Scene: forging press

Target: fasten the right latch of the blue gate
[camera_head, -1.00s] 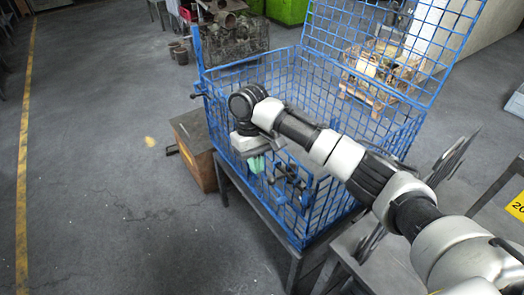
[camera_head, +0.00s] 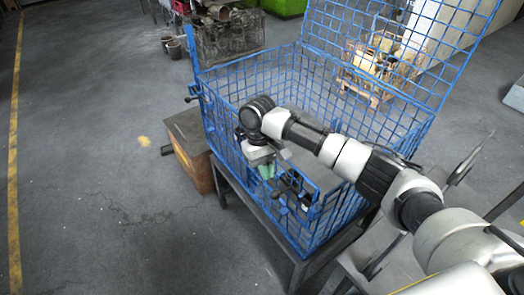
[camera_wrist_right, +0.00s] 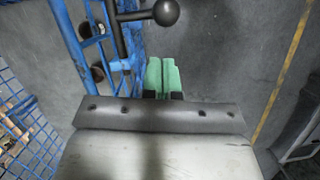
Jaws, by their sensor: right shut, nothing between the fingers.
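The blue gate (camera_head: 238,170) is the wire-mesh front side of a blue cage. A dark latch (camera_head: 283,189) with handle parts sits on it, just right of my right gripper (camera_head: 266,172). In the right wrist view, a dark latch bar ends in a round ball knob (camera_wrist_right: 166,12), beyond and slightly right of the fingertips. My right gripper, with green fingers (camera_wrist_right: 162,76), is shut and empty beside the blue frame, with a visible gap to the knob. Whether the latch bolt is engaged cannot be told. My left gripper is not in view.
The cage's mesh lid (camera_head: 400,45) stands raised at the back. Another dark handle (camera_head: 191,98) sticks out at the cage's left post. A wooden box (camera_head: 190,150) stands on the floor left of the cage. The floor in front and left is clear.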

